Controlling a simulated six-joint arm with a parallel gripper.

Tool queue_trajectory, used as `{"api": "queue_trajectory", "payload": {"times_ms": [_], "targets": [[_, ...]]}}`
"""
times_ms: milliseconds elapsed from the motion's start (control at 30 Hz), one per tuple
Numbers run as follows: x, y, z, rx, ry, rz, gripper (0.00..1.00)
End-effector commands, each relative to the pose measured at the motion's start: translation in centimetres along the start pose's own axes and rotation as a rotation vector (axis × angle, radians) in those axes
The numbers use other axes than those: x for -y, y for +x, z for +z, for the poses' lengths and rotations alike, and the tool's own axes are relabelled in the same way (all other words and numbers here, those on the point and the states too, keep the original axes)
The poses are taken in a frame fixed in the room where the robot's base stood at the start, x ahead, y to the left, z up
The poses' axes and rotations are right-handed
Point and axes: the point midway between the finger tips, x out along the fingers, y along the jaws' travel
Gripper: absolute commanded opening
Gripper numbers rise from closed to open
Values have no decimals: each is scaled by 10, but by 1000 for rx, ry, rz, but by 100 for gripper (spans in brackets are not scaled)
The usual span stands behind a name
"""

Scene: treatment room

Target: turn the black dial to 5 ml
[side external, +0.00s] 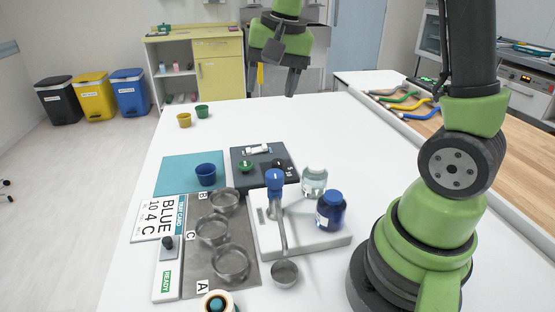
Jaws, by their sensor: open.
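A dark panel (244,181) lies flat near the middle of the white table. What looks like the black dial (281,165) is on its right part, dark against dark; its pointer and any ml marks are too small to read. A green round piece (248,165) and a small white piece (259,149) are on the same panel. My gripper (271,82) is open and empty at the top of the side view, high and well apart from the panel. Its two dark fingers point downward.
A white stand (303,238) with a blue-topped lever, a clear jar (314,180) and a blue bottle (331,212) is in front of the panel. A blue cup (206,174) stands on a teal mat (170,174) at left.

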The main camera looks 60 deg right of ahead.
Motion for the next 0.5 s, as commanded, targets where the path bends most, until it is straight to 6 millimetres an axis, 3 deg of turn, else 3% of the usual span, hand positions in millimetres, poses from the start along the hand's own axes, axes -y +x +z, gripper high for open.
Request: {"api": "queue_trajectory", "payload": {"times_ms": [100,300,500], "targets": [[-8,44,-33,49,122,89,59],[-28,104,-64,96,274,194,59],[-39,130,-73,114,334,236,59]]}}
